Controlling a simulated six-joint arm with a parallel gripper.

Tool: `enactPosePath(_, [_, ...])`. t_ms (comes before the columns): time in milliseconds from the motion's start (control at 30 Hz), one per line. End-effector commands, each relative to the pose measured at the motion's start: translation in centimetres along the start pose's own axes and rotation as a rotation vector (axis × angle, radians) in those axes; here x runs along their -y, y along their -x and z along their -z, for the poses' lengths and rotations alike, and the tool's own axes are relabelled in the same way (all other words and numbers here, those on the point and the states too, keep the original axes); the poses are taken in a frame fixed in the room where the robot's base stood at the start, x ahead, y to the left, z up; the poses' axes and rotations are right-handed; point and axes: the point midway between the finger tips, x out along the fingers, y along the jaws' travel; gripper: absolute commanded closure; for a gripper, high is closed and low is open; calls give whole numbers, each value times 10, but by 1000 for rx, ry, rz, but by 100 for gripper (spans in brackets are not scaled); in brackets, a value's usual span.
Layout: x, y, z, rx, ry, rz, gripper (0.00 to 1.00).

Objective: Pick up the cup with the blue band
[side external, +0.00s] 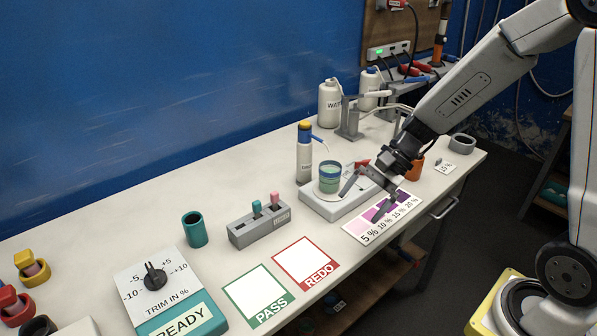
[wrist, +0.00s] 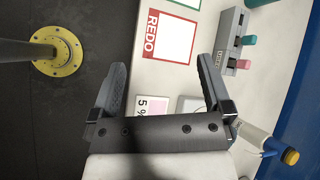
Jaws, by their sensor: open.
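The cup with the blue band (side external: 329,178) stands upright on a white, scale-like device (side external: 318,204) in the side external view. It looks greenish with a blue band. My gripper (side external: 362,204) is open and empty, just to the right of the cup, above the colour chart. One finger is near the cup's right side in the picture; I cannot tell whether they touch. In the wrist view my gripper (wrist: 162,66) shows both fingers wide apart with nothing between them. The cup does not show in the wrist view.
A blue-and-white bottle with a yellow cap (side external: 304,152) stands close behind the cup. A grey holder with pegs (side external: 258,231), a teal cup (side external: 195,230) and the REDO card (side external: 306,263) lie to the left. The percentage chart (side external: 360,229) lies below my gripper. An orange cup (side external: 415,169) stands right.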

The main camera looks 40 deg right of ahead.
Motion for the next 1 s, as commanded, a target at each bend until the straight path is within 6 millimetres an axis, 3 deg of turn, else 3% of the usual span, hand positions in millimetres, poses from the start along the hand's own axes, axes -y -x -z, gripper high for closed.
enactPosePath(367, [59,18,49,238,-475,399,0])
enactPosePath(600, [87,48,100,381,-717,690,0])
enactPosePath(933, [96,94,169,524,-919,1045,0])
enactPosePath(967, [95,97,174,534,-932,1071,0])
enactPosePath(1000, [92,86,177,532,-930,1057,0])
